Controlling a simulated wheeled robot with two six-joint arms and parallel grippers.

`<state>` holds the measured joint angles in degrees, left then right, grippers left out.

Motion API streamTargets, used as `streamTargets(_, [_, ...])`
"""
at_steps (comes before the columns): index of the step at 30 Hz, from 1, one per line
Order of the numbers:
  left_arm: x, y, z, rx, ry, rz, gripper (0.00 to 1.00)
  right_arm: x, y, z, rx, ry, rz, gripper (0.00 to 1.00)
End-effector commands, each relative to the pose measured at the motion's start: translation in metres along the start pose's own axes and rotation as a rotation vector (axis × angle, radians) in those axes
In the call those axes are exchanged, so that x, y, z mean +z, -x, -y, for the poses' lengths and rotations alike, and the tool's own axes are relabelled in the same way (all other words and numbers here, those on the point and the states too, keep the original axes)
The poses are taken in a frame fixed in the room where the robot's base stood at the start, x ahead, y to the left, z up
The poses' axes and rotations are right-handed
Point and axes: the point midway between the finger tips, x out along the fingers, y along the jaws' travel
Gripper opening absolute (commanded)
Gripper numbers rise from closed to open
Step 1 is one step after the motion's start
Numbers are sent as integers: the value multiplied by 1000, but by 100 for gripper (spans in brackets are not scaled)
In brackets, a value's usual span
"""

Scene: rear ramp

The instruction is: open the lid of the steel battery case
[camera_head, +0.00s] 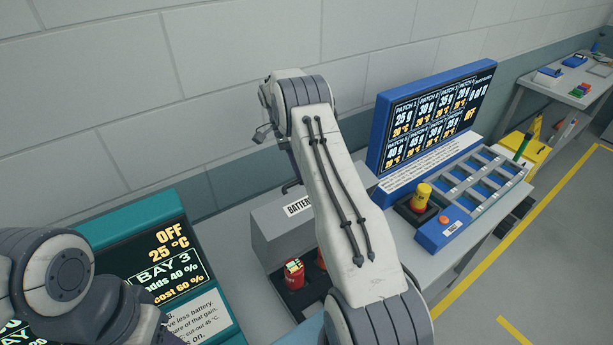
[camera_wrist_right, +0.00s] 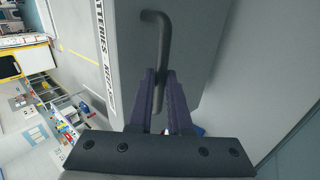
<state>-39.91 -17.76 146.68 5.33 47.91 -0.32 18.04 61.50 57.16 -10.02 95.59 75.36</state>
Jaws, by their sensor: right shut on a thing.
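The steel battery case stands on the bench in the middle of the head view, partly hidden behind my right arm. Its grey lid (camera_head: 277,233), with a white lettered label (camera_head: 298,207), is raised. Red batteries (camera_head: 293,272) show in the dark well below it. In the right wrist view the grey lid (camera_wrist_right: 200,45) fills the middle, with a dark bent bar handle (camera_wrist_right: 158,35) on it. My right gripper (camera_wrist_right: 160,78) is shut on this handle. My right gripper is hidden in the head view. My left arm shows at lower left, its gripper out of view.
A teal bay 3 display (camera_head: 160,255) stands left of the case. Right of it are a blue patch screen (camera_head: 430,120) and a tray with several slots (camera_head: 480,185), plus a yellow-topped item (camera_head: 421,195). A block wall rises close behind.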

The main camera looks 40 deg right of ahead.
Motion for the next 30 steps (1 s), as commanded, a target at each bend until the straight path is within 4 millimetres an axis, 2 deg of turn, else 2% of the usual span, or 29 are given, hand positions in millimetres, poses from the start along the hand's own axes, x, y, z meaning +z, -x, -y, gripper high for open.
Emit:
streamTargets(1, [0,0,0,0,0,0,50,5,-4,6,17,5,9,0])
streamTargets(12, [0,1,0,0,0,0,50,5,-2,17,89,6,8,0])
streamTargets(30, [0,1,0,0,0,0,50,5,-2,20,110,7,9,0])
